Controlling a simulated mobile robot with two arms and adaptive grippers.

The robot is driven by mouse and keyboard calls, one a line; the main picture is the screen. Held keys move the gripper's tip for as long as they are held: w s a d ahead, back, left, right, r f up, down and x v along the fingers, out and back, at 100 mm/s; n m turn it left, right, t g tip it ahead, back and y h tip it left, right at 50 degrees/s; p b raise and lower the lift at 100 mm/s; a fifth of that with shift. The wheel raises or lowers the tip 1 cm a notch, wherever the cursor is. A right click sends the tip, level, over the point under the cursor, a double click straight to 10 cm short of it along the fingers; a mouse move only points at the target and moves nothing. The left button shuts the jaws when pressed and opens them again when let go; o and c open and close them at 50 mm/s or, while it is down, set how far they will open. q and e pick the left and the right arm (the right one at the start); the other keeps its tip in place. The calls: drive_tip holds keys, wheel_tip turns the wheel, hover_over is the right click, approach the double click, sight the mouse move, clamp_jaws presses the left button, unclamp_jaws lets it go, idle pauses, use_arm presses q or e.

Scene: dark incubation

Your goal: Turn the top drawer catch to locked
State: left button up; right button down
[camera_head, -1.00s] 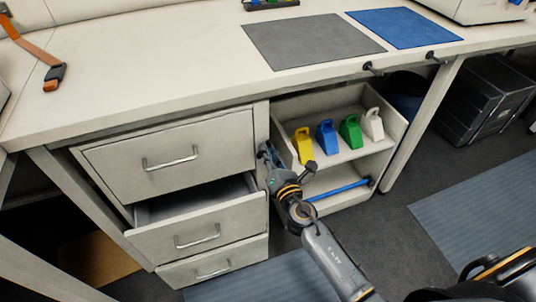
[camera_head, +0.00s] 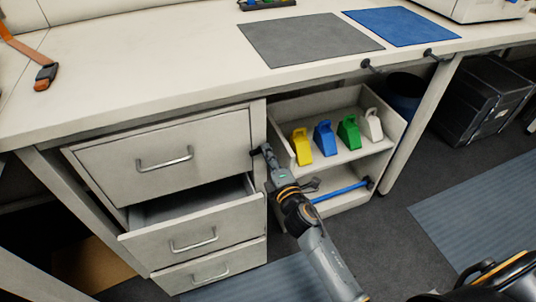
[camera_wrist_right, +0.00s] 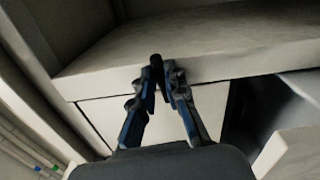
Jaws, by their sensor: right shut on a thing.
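The top drawer (camera_head: 165,148) is shut, with a bar handle on its light grey front. Its catch (camera_head: 254,152) is a small dark piece at the drawer's right edge, by the cabinet post. My right gripper (camera_head: 263,150) reaches it from the lower right. In the right wrist view the gripper's blue fingers (camera_wrist_right: 161,80) are closed on the dark catch (camera_wrist_right: 156,62). The fingertips cover most of the catch, so I cannot tell its setting. My left gripper is in neither view.
The middle drawer (camera_head: 198,234) stands partly open below; the bottom drawer (camera_head: 212,269) is below it. To the right, an open shelf unit (camera_head: 378,142) holds yellow, blue, green and white scoop-like items, with a blue rod (camera_head: 340,191) lower down. The worktop (camera_head: 160,75) overhangs above.

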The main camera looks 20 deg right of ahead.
drive_tip(key=shift+f+m, duration=0.1)
drive_tip(key=shift+m, duration=0.5)
drive_tip(key=c, duration=1.4)
unclamp_jaws()
drive_tip(key=shift+o, duration=0.2)
drive_tip(key=s, duration=1.2)
drive_tip(key=shift+d, duration=0.25)
drive_tip(key=shift+f+m, duration=0.1)
drive_tip(key=shift+m, duration=0.2)
